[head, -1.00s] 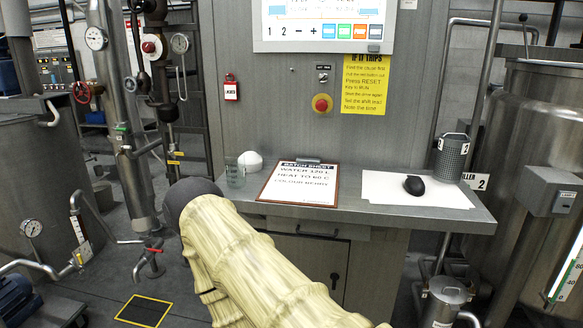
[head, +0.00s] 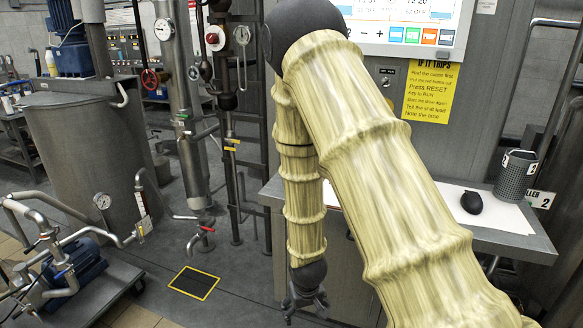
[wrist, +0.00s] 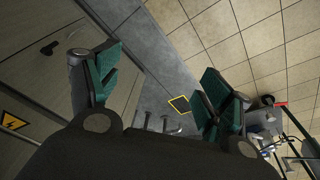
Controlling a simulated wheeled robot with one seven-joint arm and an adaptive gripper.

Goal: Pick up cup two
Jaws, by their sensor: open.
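No cup marked two can be made out for sure. A grey perforated cup (head: 515,176) stands upright at the right of the bench, with a small label too small to read. My gripper (head: 306,302) hangs low in front of the bench, well left of and below that cup, fingers down. In the wrist view my gripper (wrist: 158,78) is open, its green-padded fingers wide apart with nothing between them. My arm hides the left part of the bench top.
The steel bench (head: 535,240) carries a black mouse (head: 471,202) on a white sheet. A steel tank (head: 85,160) and a pump (head: 75,268) stand at left. Pipes rise behind. A yellow-edged floor plate (head: 194,283) lies on open floor left of my gripper.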

